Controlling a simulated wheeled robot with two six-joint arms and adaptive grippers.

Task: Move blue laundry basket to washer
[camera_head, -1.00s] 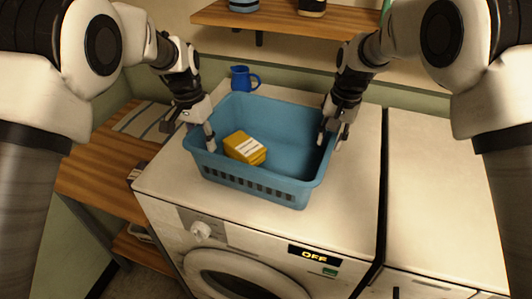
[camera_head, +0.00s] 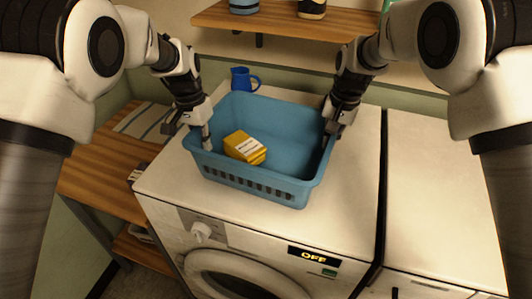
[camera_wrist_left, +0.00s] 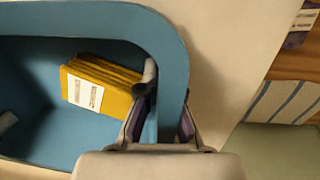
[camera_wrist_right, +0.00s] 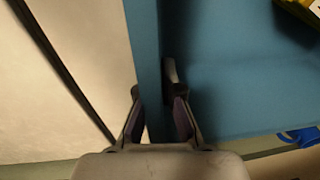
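The blue laundry basket (camera_head: 247,182) sits on top of a white front-loading machine (camera_head: 347,190) whose display reads OFF. My left gripper (camera_head: 205,138) is at the basket's left rim, with one finger inside and one outside, closed on the wall (camera_wrist_left: 172,70). My right gripper (camera_head: 329,134) straddles the right rim (camera_wrist_right: 147,60) the same way. Its outer finger is mostly hidden in the head view.
A blue mug (camera_head: 241,79) stands behind the basket. A second white machine (camera_head: 437,190) is at the right, past a narrow gap. A wooden bench (camera_head: 95,170) with a striped cloth (camera_head: 142,120) is at the left. A wooden shelf (camera_head: 285,22) hangs above.

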